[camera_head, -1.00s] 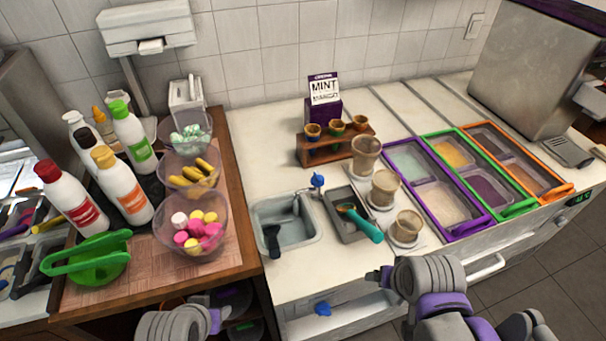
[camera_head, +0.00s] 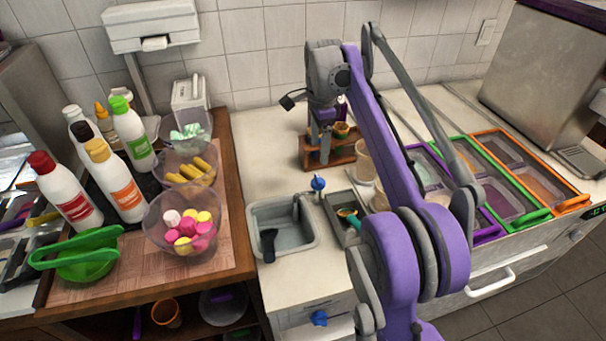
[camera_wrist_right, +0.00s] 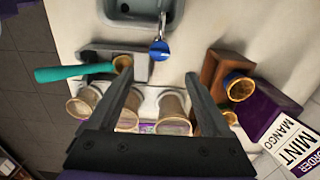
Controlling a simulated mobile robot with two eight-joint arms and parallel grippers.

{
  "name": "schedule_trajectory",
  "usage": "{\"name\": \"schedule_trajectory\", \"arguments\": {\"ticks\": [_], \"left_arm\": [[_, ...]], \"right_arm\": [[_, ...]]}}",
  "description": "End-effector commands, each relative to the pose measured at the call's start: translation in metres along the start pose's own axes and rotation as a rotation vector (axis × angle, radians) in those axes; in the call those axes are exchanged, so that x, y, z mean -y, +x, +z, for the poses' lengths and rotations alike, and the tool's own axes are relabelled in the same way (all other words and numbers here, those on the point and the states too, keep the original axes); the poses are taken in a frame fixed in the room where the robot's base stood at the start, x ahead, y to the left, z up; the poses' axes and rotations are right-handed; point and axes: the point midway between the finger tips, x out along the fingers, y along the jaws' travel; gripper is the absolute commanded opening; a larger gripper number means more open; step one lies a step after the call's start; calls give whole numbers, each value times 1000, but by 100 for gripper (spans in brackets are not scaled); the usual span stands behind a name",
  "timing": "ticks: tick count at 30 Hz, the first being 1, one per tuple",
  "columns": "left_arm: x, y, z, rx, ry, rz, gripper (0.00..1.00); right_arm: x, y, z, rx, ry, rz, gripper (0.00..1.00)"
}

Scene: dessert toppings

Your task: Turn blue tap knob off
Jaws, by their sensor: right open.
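A blue tap knob (camera_head: 318,183) stands on the counter at the right back corner of the sink (camera_head: 256,224). In the right wrist view the blue knob (camera_wrist_right: 160,50) lies beyond the fingertips, near the middle, with the tap spout reaching toward the sink (camera_wrist_right: 143,10). A second blue knob (camera_head: 319,318) is low on the counter's front. My right gripper (camera_head: 319,148) points down over the wooden cone rack, behind the upper knob and apart from it. In the right wrist view my right gripper (camera_wrist_right: 161,82) is open and empty. My left gripper is out of view.
The wooden rack (camera_head: 310,160) with small cups is close to my right gripper. A grey tray (camera_head: 342,205) with a teal-handled scoop (camera_wrist_right: 75,72) and several cups (camera_wrist_right: 172,112) stand nearby. The mint-mango sign (camera_wrist_right: 292,140) is near the gripper's right side.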

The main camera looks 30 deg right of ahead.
Motion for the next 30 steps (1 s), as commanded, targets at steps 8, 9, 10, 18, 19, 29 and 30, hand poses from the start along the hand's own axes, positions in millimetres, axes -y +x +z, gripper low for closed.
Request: {"name": "schedule_trajectory", "arguments": {"ticks": [8, 9, 10, 18, 19, 29, 30], "left_arm": [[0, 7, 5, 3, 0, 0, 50], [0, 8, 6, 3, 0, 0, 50], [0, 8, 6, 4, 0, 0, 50], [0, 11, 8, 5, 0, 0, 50], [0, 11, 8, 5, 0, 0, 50], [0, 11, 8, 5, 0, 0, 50], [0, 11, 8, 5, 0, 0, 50]], "right_arm": [[-1, 52, 0, 0, -4, -1, 82], [0, 59, 0, 0, -4, -1, 82], [0, 64, 0, 0, -4, -1, 82], [0, 96, 1, 0, -5, -2, 82], [0, 97, 1, -1, -5, -2, 82], [0, 100, 1, 0, -5, -2, 81], [0, 100, 1, 0, -5, -2, 74]]}}
